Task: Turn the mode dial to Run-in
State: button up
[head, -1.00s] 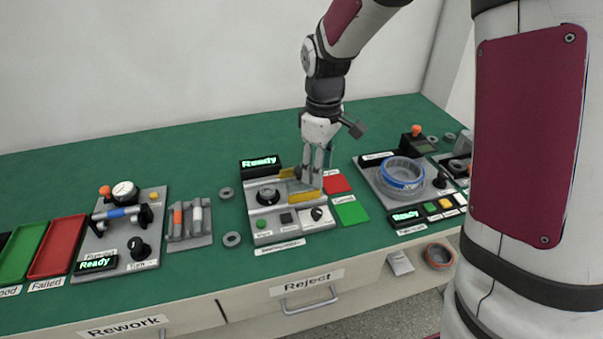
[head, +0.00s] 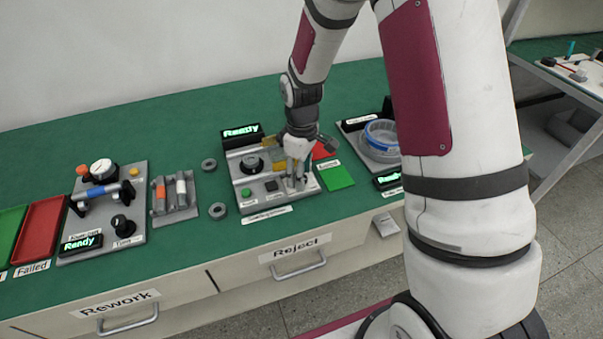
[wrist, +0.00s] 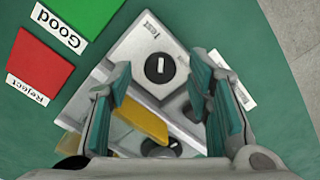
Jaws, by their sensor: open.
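A round black dial (wrist: 160,68) with a white pointer mark sits on a pale plate of the middle station, seen in the wrist view. I take it as the mode dial; its small label text is not readable. Its pointer stands nearly upright in the wrist picture. My gripper (wrist: 166,78) is open and empty, its two teal-padded fingers on either side of the dial in the picture; I cannot tell whether they touch it. In the head view my gripper (head: 296,184) points down over the station's front right, largely hiding the dial.
The station's "Ready" display (head: 241,132) and larger black knob (head: 251,163) are behind and left. A yellow part (wrist: 138,122) lies close to the fingers. A green Good mat (head: 337,178) is to the right. A fixture with a blue ring (head: 381,138) stands further right, partly behind my arm.

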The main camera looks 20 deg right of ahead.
jog(key=shift+f, duration=0.35)
jog(key=shift+c, duration=0.5)
grip_shut()
